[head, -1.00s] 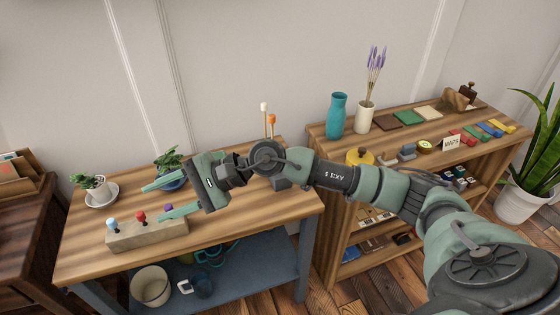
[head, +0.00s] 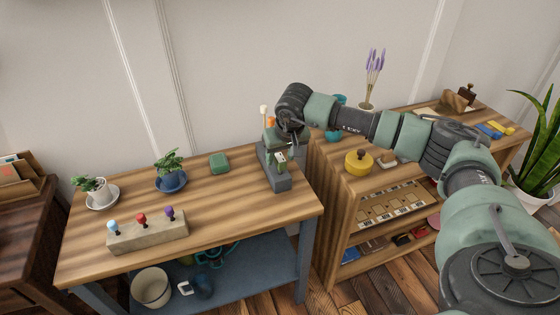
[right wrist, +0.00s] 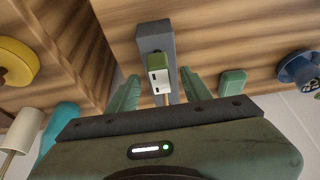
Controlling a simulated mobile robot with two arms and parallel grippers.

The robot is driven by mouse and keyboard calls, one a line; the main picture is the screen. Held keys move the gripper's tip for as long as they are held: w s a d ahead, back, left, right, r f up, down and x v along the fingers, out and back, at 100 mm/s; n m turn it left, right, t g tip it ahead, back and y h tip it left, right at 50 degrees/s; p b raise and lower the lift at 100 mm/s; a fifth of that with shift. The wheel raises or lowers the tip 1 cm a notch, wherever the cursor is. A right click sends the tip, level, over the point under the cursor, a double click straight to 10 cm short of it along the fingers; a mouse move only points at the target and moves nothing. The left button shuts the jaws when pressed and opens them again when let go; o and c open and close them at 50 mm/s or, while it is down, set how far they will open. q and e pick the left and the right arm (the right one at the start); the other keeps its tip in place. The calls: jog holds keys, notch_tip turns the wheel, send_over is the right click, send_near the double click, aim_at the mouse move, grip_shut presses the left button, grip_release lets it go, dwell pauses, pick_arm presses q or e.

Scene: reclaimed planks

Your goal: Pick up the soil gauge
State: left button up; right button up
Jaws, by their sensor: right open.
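What looks like the soil gauge (right wrist: 158,72), a small green and white piece with dark marks and a thin stem, shows in the right wrist view against a grey holder (right wrist: 155,38). In the head view the gauge (head: 281,157) is small and partly covered at the right end of the plank table, at the grey holder (head: 279,184). My right gripper (right wrist: 162,92) is open, with one finger on either side of the gauge. I cannot tell whether the fingers touch it. My left gripper is out of view.
White-topped (head: 264,109) and orange-topped sticks stand close behind my right gripper. A green box (head: 219,163), a potted plant in blue (head: 171,181) and a block with coloured knobs (head: 148,232) share the table. A shelf with a yellow pot (head: 358,163) stands right.

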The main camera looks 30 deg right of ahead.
jog(key=shift+x, duration=0.8)
grip_shut()
jog(key=shift+r, duration=0.2)
notch_tip(320, 180, up, 26)
jog(key=p, duration=0.5)
jog(key=shift+p, duration=0.4)
jog(key=shift+f, duration=0.15)
